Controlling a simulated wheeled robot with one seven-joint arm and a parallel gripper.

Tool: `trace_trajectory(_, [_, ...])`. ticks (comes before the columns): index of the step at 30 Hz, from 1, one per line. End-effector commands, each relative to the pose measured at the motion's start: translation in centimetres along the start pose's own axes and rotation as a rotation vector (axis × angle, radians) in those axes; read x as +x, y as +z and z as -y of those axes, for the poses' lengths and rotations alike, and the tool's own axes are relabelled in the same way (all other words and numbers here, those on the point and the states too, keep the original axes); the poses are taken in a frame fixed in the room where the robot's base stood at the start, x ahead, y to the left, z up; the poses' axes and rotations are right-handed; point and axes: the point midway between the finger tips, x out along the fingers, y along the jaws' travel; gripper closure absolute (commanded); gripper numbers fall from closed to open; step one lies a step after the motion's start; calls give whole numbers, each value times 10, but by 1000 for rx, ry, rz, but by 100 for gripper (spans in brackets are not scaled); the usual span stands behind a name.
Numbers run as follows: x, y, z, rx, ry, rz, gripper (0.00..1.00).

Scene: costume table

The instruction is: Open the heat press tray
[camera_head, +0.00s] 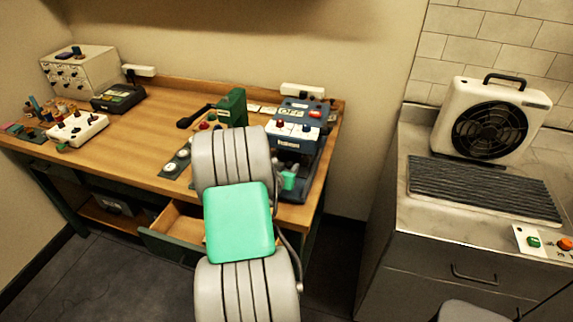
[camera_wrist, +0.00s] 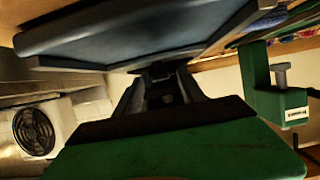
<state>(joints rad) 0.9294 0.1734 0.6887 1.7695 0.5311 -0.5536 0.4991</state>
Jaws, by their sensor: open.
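The heat press (camera_head: 296,130) is a dark blue machine at the right end of the wooden table in the head view. Its top has a display reading OFF, red and dark knobs and a white front strip. In the rolled-over wrist view a broad blue panel (camera_wrist: 130,35) of the press fills the top. I cannot tell whether this panel is its tray. My gripper (camera_wrist: 160,88) is open, with dark fingers close to the panel; contact cannot be made out. In the head view my arm hides part of the press front, and only a green part of my wrist shows there.
A green machine (camera_head: 232,107) stands left of the press, also in the wrist view (camera_wrist: 278,100). An open wooden drawer (camera_head: 172,232) juts from the table front. A steel counter (camera_head: 400,200) with a fan unit (camera_head: 490,120) stands at the right. Dark floor separates the counter and table.

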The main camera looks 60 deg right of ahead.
Motion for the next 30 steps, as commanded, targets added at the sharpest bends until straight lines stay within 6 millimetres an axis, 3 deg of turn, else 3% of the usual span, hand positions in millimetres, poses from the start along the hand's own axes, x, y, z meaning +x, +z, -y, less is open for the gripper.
trace_trajectory(8, [5,0,0,-1,-1,-1,53])
trace_trajectory(25, [4,0,0,0,-1,-1,98])
trace_trajectory(30, [4,0,0,0,-1,-1,100])
